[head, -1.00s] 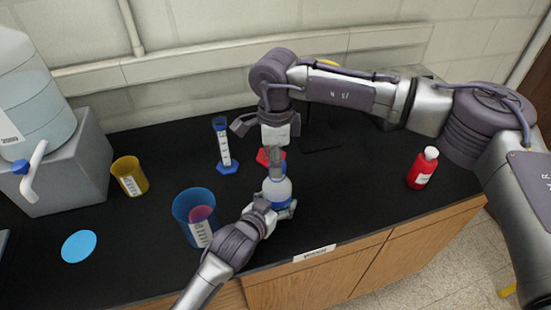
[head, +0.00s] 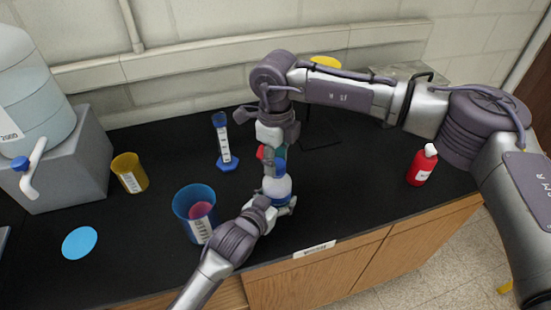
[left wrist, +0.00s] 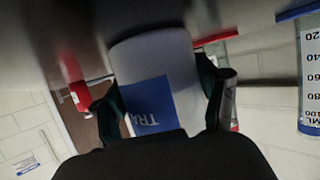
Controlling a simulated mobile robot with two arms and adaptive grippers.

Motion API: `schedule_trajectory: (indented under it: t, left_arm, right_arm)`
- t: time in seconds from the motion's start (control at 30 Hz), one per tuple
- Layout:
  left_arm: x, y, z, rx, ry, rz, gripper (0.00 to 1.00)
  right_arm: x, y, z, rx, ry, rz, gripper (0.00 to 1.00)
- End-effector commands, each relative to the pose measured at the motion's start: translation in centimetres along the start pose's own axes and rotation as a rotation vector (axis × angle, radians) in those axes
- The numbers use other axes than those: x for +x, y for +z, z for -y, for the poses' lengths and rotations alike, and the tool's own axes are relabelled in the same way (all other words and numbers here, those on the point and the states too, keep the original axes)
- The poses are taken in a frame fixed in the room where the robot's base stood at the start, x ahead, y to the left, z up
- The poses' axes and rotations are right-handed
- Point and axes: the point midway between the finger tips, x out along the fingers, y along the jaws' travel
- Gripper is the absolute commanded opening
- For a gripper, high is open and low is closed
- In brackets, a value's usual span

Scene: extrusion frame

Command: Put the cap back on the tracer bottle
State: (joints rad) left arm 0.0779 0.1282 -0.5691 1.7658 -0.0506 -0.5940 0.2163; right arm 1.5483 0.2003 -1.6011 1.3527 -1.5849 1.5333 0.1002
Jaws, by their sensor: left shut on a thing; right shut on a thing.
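The tracer bottle (head: 277,188), pale with a blue label, stands upright near the bench's front edge. My left gripper (head: 276,207) is shut around its lower body. In the left wrist view the bottle (left wrist: 158,65) fills the middle, with part of its label showing between dark fingers (left wrist: 160,105). My right gripper (head: 272,157) is directly above the bottle, pointing down, its fingertips at the neck. A small blue piece (head: 281,168), apparently the cap, shows at the fingertips. The fingers hide most of it, and I cannot tell whether it is seated.
A blue beaker (head: 185,207) with pink contents stands just left of my left gripper. A measuring cylinder (head: 225,150) and a yellow beaker (head: 120,160) are farther back. A red bottle (head: 421,168) stands at right. A blue disc (head: 79,242) lies front left. The bench between bottles is clear.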

Motion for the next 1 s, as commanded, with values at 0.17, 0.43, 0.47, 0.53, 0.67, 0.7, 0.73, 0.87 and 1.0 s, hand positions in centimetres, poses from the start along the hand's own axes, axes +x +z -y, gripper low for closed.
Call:
schedule_trajectory:
  t: [0.17,0.43,0.47,0.53,0.67,0.7,0.73,0.87,1.0]
  left_arm:
    - [0.00,-0.02,-0.02,0.000,0.000,0.000,0.00]
    - [0.00,0.00,-0.03,0.001,0.001,0.000,0.00]
    - [0.00,0.00,-0.04,0.001,0.001,0.000,0.00]
    - [0.00,0.00,-0.04,0.001,0.001,0.000,0.00]
    - [-0.01,0.01,-0.06,0.001,0.001,0.000,0.00]
    - [-0.01,0.01,-0.06,0.001,0.001,0.000,0.00]
    - [-0.01,0.01,-0.06,0.001,0.001,0.000,0.00]
    - [-0.01,0.02,-0.07,0.001,0.001,0.000,0.00]
    - [-0.01,0.02,-0.08,0.001,0.001,0.000,0.00]
  right_arm:
    - [0.00,0.00,0.18,0.472,0.000,0.000,0.29]
    - [0.05,-0.18,0.36,1.190,0.002,0.000,0.29]
    - [0.05,-0.21,0.38,1.269,0.002,0.000,0.29]
    - [0.05,-0.27,0.41,1.454,0.002,0.001,0.29]
    - [0.04,-0.38,0.45,1.796,0.003,0.002,0.29]
    - [0.05,-0.43,0.45,1.902,0.003,0.002,0.29]
    - [0.07,-0.47,0.44,1.980,0.003,0.001,0.29]
    - [0.11,-0.59,0.36,2.318,0.003,0.000,0.29]
    - [0.08,-0.63,0.31,2.625,0.005,0.002,0.29]
